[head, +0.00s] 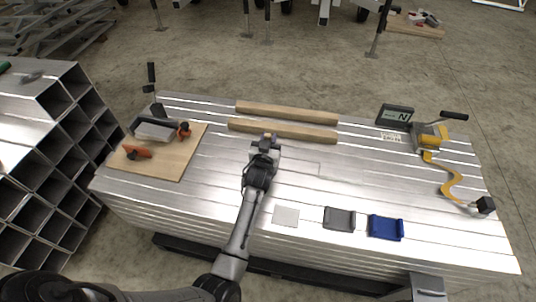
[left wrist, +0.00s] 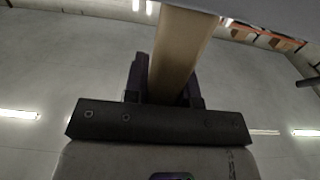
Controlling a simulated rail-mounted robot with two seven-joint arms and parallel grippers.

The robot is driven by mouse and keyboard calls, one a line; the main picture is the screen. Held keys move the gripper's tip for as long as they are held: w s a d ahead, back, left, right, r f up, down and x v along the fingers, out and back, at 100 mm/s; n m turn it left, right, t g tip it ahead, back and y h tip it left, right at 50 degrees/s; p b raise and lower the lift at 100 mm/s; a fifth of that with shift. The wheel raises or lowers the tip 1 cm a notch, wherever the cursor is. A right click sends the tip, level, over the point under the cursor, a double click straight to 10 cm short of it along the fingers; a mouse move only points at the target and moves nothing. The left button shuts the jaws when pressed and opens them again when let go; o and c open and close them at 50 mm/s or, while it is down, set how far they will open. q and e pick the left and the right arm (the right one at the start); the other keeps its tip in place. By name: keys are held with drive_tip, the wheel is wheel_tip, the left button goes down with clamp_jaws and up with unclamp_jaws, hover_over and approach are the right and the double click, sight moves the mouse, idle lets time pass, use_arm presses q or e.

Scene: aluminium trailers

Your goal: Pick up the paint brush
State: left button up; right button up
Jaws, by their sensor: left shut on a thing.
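I cannot make out a paint brush in either view. My left gripper (head: 266,139) reaches in over the middle of the silver table and is at the front wooden bar (head: 300,134). In the left wrist view the left gripper (left wrist: 165,82) is shut on a flat brown wooden piece (left wrist: 182,45), which runs up out of the picture between the fingers. It looks like this front bar. The gripper covers part of the bar in the head view. A second wooden bar (head: 290,112) lies just behind it. My right gripper is not in view.
The table (head: 335,180) has a wooden board (head: 170,167) with orange-handled tools at left. A grey tray (head: 339,218), a blue tray (head: 385,228) and a white square (head: 286,215) lie in front. A yellow tool (head: 432,138) and dark sign (head: 395,115) stand at right.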

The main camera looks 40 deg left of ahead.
sight(267, 136)
use_arm(q)
wheel_tip(267, 136, up, 9)
drive_tip(key=p, duration=0.6)
wheel_tip(267, 136, down, 5)
drive_tip(key=b, duration=0.3)
drive_tip(key=shift+r+b, duration=0.1)
drive_tip(key=shift+b, duration=0.3)
drive_tip(key=shift+f+b, duration=1)
drive_tip(key=shift+f, duration=0.6)
drive_tip(key=shift+f, duration=0.4)
drive_tip(key=shift+f+b, duration=0.15)
drive_tip(key=shift+b, duration=0.2)
drive_tip(key=shift+f, duration=0.25)
idle(0.7)
